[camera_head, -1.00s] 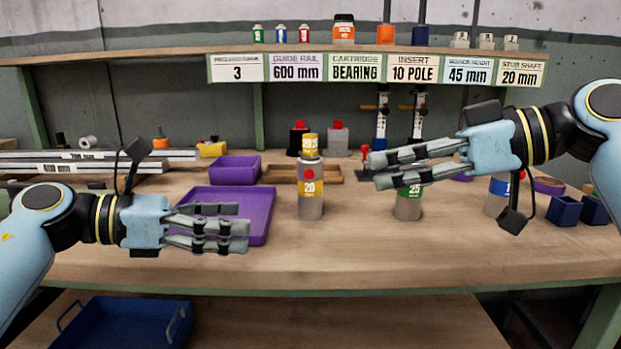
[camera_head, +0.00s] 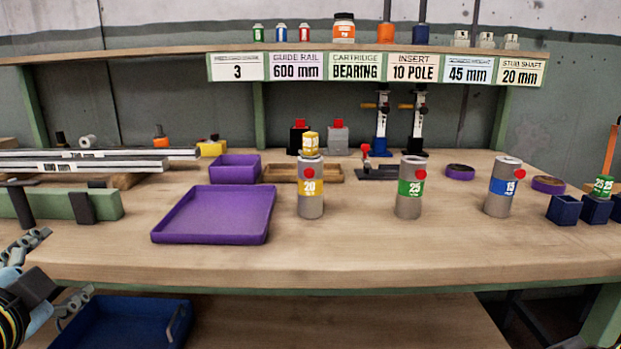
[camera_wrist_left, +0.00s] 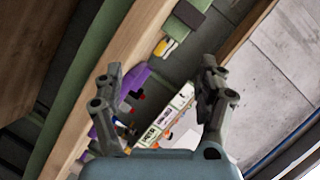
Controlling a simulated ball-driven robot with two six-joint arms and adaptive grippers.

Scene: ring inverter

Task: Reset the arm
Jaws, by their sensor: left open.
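My left gripper (camera_head: 52,272) is at the lower left corner of the head view, low in front of the bench's front edge, partly cut off by the frame. In the left wrist view its two fingers (camera_wrist_left: 165,105) stand wide apart with nothing between them. My right arm and gripper do not show in the head view.
The workbench (camera_head: 350,255) holds a purple tray (camera_head: 212,215) and three grey cylinders with yellow (camera_head: 311,200), green (camera_head: 408,202) and blue (camera_head: 500,200) bands. Dark blue boxes (camera_head: 564,210) stand at the right. A blue bin (camera_head: 135,325) sits below. The bench's front strip is clear.

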